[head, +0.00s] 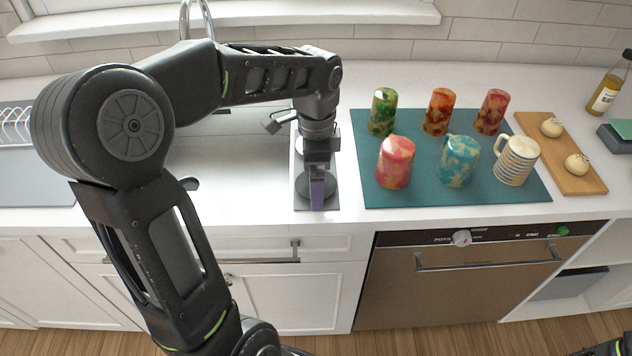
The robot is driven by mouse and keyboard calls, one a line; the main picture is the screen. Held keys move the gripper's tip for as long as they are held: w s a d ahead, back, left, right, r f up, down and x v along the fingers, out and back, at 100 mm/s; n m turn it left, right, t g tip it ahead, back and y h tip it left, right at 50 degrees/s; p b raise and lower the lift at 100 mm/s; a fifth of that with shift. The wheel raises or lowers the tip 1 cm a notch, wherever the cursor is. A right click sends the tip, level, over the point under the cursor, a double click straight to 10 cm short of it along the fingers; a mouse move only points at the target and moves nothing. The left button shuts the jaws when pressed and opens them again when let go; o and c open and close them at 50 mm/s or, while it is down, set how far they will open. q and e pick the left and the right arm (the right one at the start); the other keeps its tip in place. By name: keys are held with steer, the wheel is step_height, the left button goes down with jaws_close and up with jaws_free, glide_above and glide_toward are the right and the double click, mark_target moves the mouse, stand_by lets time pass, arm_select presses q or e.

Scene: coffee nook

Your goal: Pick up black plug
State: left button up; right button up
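My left arm reaches over the counter from the left in the head view. Its gripper (317,172) points down over a narrow grey tray. A dark round piece (303,187) shows low beside the gripper on the tray and may be the black plug; the gripper partly hides it. I cannot tell whether the fingers touch it or are open or shut. A purple block-like piece (318,192) shows at the front of the gripper. Only a dark part of my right arm shows at the lower right corner; its gripper is not visible.
The grey tray (329,200) lies near the counter's front edge. Right of it, a teal mat (400,197) holds several coloured cups and mugs. A wooden board (545,150) with two round items and a bottle (606,92) stand farther right.

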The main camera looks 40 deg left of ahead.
arm_select(q)
steer(key=shift+c, duration=0.2)
stand_by(0.4)
steer(key=c, duration=1.3)
steer(key=shift+r, duration=0.15)
step_height(320, 180, up, 10)
steer(key=shift+f, duration=0.1)
stand_by(0.3)
